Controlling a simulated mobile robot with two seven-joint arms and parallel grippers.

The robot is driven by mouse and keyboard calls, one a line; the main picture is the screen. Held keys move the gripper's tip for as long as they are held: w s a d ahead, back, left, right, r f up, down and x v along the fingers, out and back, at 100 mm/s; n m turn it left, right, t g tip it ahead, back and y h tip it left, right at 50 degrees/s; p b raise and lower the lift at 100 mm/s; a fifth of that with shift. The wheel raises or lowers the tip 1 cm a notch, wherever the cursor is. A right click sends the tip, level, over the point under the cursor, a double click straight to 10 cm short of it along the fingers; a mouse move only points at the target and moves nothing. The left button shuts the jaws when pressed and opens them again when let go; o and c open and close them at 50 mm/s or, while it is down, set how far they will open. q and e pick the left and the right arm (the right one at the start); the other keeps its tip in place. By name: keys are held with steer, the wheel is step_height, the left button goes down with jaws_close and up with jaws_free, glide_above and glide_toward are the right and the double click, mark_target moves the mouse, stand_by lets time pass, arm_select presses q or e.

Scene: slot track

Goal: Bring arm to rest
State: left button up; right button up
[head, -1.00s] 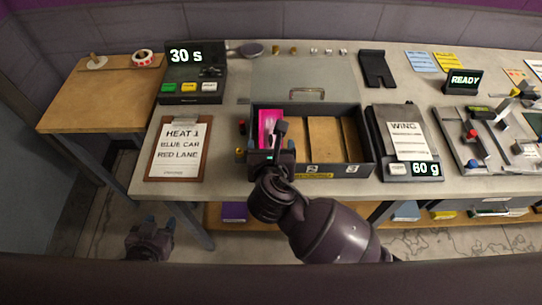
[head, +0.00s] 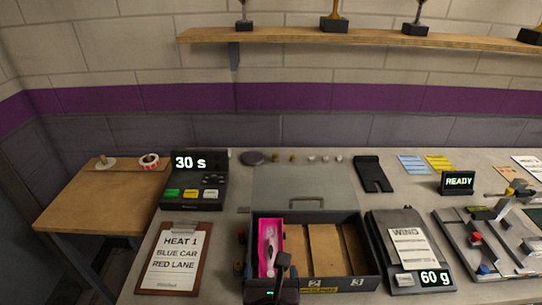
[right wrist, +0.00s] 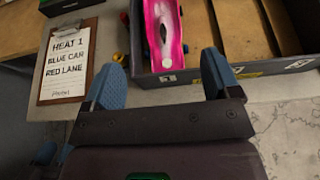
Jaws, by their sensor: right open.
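My right gripper (head: 283,263) is at the bottom of the head view, over the front edge of the dark tray box (head: 372,262). In the right wrist view its two blue-padded fingers (right wrist: 160,80) are wide apart with nothing between them. A pink piece with a white shape on it (head: 270,240) lies in the box's left compartment, just beyond the fingers; it also shows in the right wrist view (right wrist: 163,38). My left gripper is out of the head view; a dark part at the lower left of the right wrist view (right wrist: 45,155) looks like it, jaws unclear.
A clipboard reading HEAT 1, BLUE CAR, RED LANE (head: 173,258) lies left of the box. A timer showing 30 s (head: 193,180) stands behind it. A scale showing 60 g (head: 395,245) and a READY display (head: 458,182) are at right. A trophy shelf (head: 300,35) hangs above.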

steer(key=s+d+f+m+g, duration=0.25)
steer(key=s+d+m, duration=0.25)
steer(key=d+m, duration=0.55)
steer(key=s+d+f+m+g+h, duration=0.1)
steer(key=s+d+m+g, duration=0.45)
steer(key=m, duration=0.75)
steer(key=s+d+f+m+g, duration=0.15)
steer(key=s+d+m, duration=0.35)
steer(key=d+m, duration=0.65)
steer(key=w+f+t, duration=0.6)
steer(key=f+t, duration=0.1)
steer(key=f, duration=0.3)
steer(key=shift+w+f+y, duration=0.25)
steer(key=shift+f+y, duration=0.15)
steer(key=shift+d+t, duration=0.1)
steer(key=shift+t, duration=0.15)
